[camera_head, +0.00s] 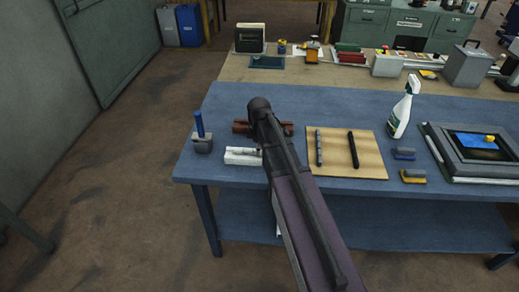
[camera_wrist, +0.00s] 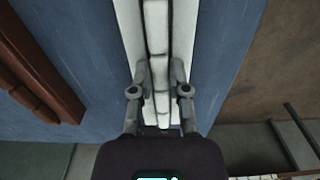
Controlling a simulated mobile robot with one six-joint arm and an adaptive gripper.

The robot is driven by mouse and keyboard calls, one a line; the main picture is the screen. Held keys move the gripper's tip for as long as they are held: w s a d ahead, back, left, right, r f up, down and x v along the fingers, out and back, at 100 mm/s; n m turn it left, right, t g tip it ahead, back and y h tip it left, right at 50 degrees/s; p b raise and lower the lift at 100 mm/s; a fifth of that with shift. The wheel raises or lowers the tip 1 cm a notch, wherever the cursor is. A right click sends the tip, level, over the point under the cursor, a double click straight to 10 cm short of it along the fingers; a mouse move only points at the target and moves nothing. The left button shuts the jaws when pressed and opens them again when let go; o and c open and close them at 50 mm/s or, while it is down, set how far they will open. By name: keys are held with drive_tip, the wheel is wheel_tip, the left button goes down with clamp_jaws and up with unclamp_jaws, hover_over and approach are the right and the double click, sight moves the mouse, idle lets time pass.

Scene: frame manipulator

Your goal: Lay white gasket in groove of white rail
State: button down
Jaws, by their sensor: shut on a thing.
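The white rail (camera_head: 241,160) lies on the blue table near its front left part, partly hidden by my arm in the head view. In the wrist view the white rail (camera_wrist: 132,22) runs up the picture between my fingers. The white gasket (camera_wrist: 157,45), a segmented strip, lies along the middle of the rail, between dark groove lines. I cannot tell how deep it sits. My gripper (camera_wrist: 160,92) is shut on the gasket near its lower end, one finger on each side. In the head view my arm hides the gripper.
A brown rail (camera_wrist: 38,75) lies parallel to the left, with a brown segmented strip on it. A tan board (camera_head: 376,160) holds a grey strip (camera_head: 319,147) and a black strip (camera_head: 353,149). A blue-handled tool (camera_head: 200,132) stands left of the white rail. The table's edge is close.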

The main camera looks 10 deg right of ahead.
drive_tip(key=c, duration=0.5)
unclamp_jaws()
drive_tip(key=shift+c, duration=0.2)
drive_tip(key=shift+r, duration=0.1)
